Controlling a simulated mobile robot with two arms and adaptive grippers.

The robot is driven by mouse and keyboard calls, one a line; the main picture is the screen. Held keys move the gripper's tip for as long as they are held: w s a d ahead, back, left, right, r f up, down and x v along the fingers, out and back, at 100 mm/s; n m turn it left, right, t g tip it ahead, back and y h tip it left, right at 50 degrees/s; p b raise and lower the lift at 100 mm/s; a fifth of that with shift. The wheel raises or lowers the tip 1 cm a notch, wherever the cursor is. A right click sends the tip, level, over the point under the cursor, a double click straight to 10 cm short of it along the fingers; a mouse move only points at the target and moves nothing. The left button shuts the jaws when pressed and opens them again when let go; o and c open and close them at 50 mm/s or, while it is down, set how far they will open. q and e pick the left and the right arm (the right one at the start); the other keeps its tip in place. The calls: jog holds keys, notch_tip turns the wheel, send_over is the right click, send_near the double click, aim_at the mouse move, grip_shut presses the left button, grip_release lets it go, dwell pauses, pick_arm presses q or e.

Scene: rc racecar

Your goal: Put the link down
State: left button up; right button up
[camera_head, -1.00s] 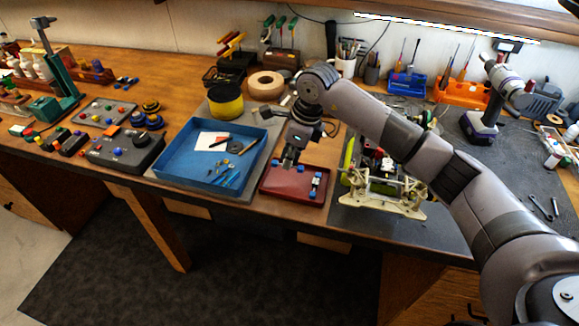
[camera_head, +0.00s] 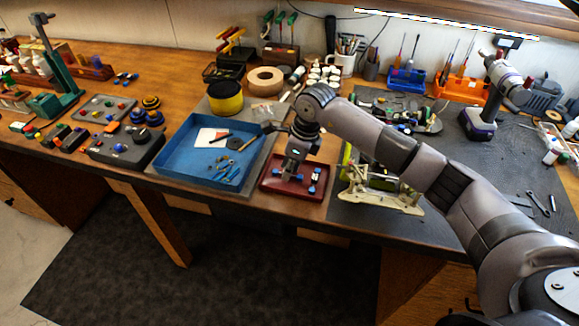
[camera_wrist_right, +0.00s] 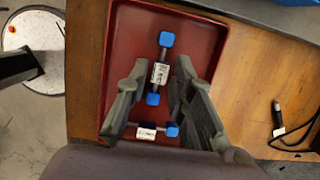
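A link (camera_wrist_right: 160,72) with blue ends and a pale label lies in the dark red tray (camera_head: 292,198), which fills the middle of the right wrist view (camera_wrist_right: 130,30). My right gripper (camera_wrist_right: 160,65) straddles this link, with a visible gap on each side, so it is open. In the head view my right gripper (camera_head: 290,172) points down into the tray and hides the link's middle; its blue ends show on both sides. A second, similar link (camera_head: 314,180) lies crosswise to it at the tray's right; it also shows in the right wrist view (camera_wrist_right: 148,132), partly behind a finger. My left gripper is not in view.
A blue tray (camera_head: 170,179) with small parts stands just left of the red tray. A cream-coloured car chassis (camera_head: 380,195) stands close on the right, under my right arm. A yellow-black round container (camera_head: 225,98) and a tape roll (camera_head: 265,81) stand behind. The table's front edge is close.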

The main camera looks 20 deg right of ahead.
aim_at(300, 176)
jog(key=shift+o, duration=0.7)
jog(key=shift+r, duration=0.1)
jog(key=shift+r, duration=0.25)
jog(key=b+v, duration=0.2)
jog(key=v, duration=0.9)
jog(key=shift+d+r, duration=0.2)
jog(key=shift+r, duration=0.1)
jog(key=shift+s, duration=0.1)
